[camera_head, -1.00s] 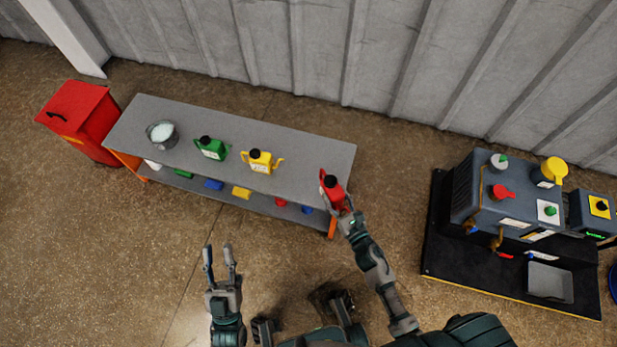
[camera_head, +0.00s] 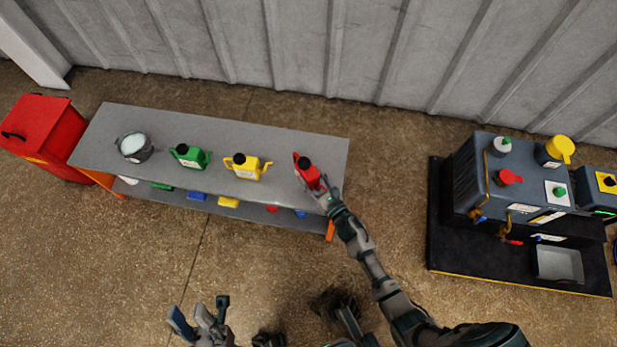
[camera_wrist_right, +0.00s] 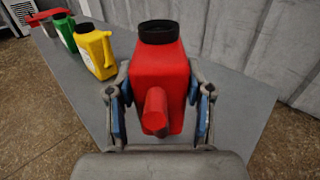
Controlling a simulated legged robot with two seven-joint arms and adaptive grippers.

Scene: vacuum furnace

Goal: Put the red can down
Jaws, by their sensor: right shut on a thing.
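The red can (camera_head: 306,171) with a black cap is at the right end of the grey bench top (camera_head: 290,144). My right gripper (camera_head: 325,191) is shut on it. In the right wrist view the red can (camera_wrist_right: 160,85) stands upright between the two fingers, its spout or handle toward the wrist. I cannot tell whether its base touches the bench top. My left gripper (camera_head: 201,318) is open and empty, low in front of the bench, over the floor.
A yellow can (camera_head: 245,168), a green can (camera_head: 189,156) and a metal bucket (camera_head: 134,147) stand left of the red can. A red bin (camera_head: 42,135) is at the bench's left end. A machine (camera_head: 510,185) stands on the right. Bare bench top lies behind the cans.

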